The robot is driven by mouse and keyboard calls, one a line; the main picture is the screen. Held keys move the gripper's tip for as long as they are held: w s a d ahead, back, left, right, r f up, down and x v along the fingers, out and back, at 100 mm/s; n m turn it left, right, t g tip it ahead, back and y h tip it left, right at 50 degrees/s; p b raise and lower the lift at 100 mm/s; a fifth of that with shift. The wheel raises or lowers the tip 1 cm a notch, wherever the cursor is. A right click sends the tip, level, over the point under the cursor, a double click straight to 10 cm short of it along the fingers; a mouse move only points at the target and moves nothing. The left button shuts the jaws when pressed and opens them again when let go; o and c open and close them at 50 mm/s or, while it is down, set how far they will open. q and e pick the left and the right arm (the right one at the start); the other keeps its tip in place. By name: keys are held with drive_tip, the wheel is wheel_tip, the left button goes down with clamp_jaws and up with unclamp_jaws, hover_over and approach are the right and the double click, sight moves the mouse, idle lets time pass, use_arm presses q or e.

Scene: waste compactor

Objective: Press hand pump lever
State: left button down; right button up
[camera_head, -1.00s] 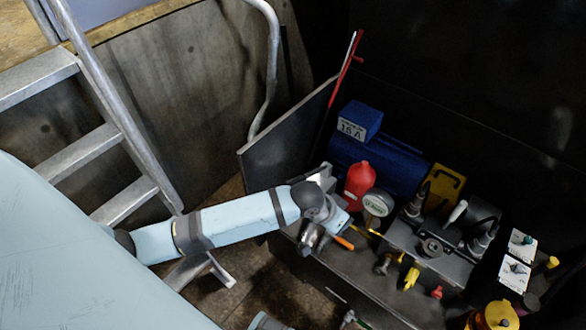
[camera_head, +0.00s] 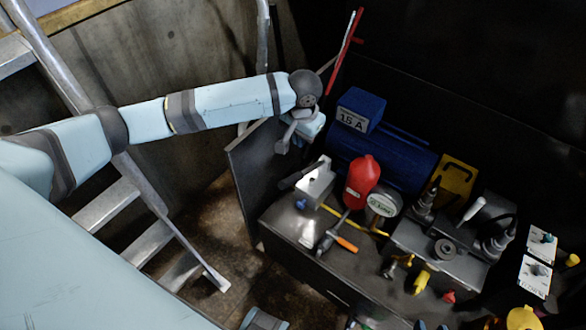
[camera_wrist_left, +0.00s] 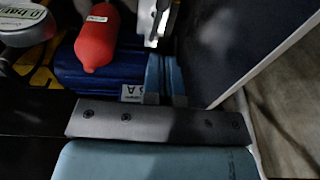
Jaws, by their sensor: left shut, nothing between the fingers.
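A grey metal block with a dark handle-like bar (camera_head: 298,175) stands at the left end of the bench; it may be the hand pump and its lever, but I cannot tell for sure. A thin red and white rod (camera_head: 345,52) leans upright at the back. My left gripper (camera_head: 282,147) is shut and empty, above and behind the metal block, apart from it in the head view. In the left wrist view its fingers (camera_wrist_left: 164,90) show low in the middle, with a pale metal part (camera_wrist_left: 155,20) beyond them. My right gripper is not in view.
A red bottle (camera_head: 362,182), a round gauge (camera_head: 381,205), a blue box (camera_head: 358,110) and an orange-handled tool (camera_head: 338,243) crowd the bench beside the block. A dark upright panel (camera_head: 252,165) borders it on the left. A metal ladder (camera_head: 150,210) stands further left.

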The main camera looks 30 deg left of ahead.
use_arm(q)
drive_tip(key=b, duration=0.1)
hover_over(293, 177)
drive_tip(key=w+d, duration=0.1)
drive_tip(key=w, duration=0.1)
wheel_tip(293, 177, down, 10)
drive_tip(key=f, duration=0.1)
drive_tip(key=s+f, duration=0.1)
drive_tip(key=s, duration=0.1)
drive_tip(key=shift+a+f, duration=0.25)
drive_tip(key=shift+f, duration=0.15)
drive_tip(key=shift+s+a+f, duration=0.1)
drive_tip(key=shift+f, duration=0.2)
drive_tip(key=shift+s, duration=0.1)
